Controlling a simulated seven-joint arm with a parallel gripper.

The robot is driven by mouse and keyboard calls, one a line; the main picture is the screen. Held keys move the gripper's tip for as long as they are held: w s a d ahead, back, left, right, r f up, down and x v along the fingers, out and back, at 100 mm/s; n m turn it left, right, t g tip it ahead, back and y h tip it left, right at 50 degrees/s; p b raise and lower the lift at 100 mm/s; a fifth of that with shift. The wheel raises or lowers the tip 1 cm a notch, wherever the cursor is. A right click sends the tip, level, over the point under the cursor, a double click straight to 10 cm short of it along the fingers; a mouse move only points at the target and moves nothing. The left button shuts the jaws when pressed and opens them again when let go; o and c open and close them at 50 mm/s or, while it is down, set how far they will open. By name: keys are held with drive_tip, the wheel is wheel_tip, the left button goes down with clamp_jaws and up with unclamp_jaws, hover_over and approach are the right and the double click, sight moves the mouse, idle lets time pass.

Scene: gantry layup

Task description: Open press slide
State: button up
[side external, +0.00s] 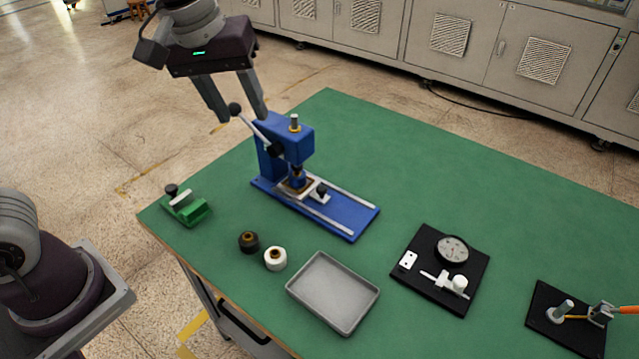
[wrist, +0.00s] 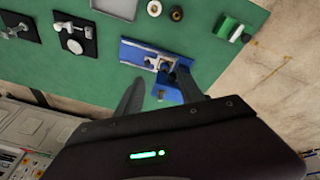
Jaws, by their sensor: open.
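The blue press (side external: 284,135) stands on the green table, its base reaching toward the front right with two pale rails (side external: 345,203). The press slide (side external: 311,197), a pale plate with a small black knob (side external: 322,189), sits at the press end of the rails, under the ram (side external: 297,175). The lever (side external: 255,128) slants up left to a black ball (side external: 235,109). My gripper (side external: 242,116) is open above the press; the ball appears between its fingers, but depth is unclear. In the wrist view, the fingers (wrist: 160,80) point toward the press (wrist: 153,54).
A green clamp-like fixture (side external: 188,207), a black ring (side external: 248,241), a white ring (side external: 275,259) and a grey tray (side external: 333,292) lie in front of the press. A black gauge board (side external: 428,284) and another black board (side external: 545,322) lie right. Table behind the press is clear.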

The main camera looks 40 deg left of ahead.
drive_tip(key=w+d+f+n+y, duration=0.1)
drive_tip(key=w+d+f+n, duration=0.1)
drive_tip(key=w+f, duration=0.35)
drive_tip(key=n+y, duration=0.3)
approach(323, 188)
drive_tip(key=shift+g, duration=0.4)
drive_tip(key=x, duration=0.7)
drive_tip(key=shift+w+a+f, duration=0.25)
drive_tip(key=shift+w+f, duration=0.05)
drive_tip(key=shift+w, duration=0.05)
clamp_jaws()
